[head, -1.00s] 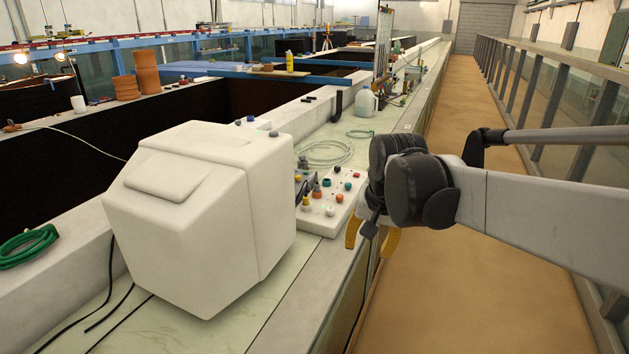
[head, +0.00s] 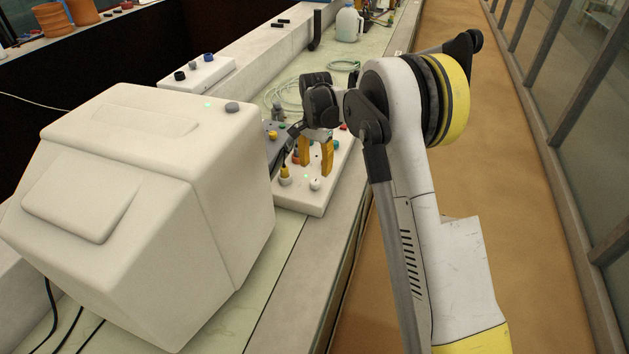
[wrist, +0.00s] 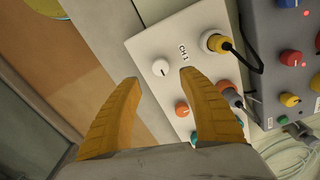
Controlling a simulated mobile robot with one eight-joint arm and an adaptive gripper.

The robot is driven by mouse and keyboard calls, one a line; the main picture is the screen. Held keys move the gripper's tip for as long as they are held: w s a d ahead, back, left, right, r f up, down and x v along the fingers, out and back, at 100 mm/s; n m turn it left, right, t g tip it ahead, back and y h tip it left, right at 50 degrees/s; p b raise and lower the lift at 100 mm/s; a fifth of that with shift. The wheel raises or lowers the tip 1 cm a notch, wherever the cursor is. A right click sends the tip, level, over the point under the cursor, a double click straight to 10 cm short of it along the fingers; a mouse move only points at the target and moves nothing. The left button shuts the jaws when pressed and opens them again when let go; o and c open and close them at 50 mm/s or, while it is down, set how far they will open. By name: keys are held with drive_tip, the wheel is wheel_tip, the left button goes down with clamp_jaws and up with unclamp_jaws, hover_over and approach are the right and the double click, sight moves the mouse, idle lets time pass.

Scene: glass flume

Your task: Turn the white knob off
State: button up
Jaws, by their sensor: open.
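The white knob (wrist: 160,67) sits on a white control panel (wrist: 150,42) marked "CH 1" in the wrist view. In the head view the white knob (head: 315,184) is at the panel's near end. My gripper (head: 316,172) is open over the panel (head: 297,201), with yellow fingers pointing down. In the wrist view my gripper (wrist: 160,75) has its two fingertips on either side of the white knob in the picture, with the knob slightly beyond them. The gripper appears above the knob, not touching it; the exact height is hard to tell.
A yellow connector (wrist: 216,42) with a black cable stands beside the knob. Orange knobs (wrist: 182,109) lie along the panel. A grey box (wrist: 285,35) with coloured buttons adjoins it. A large white housing (head: 140,200) stands to the left in the head view.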

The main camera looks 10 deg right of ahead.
sight(316, 181)
wheel_tip(316, 181, down, 7)
drive_tip(key=shift+w+f+b, duration=0.1)
drive_tip(key=shift+b, duration=0.9)
drive_tip(key=shift+c, duration=0.3)
clamp_jaws()
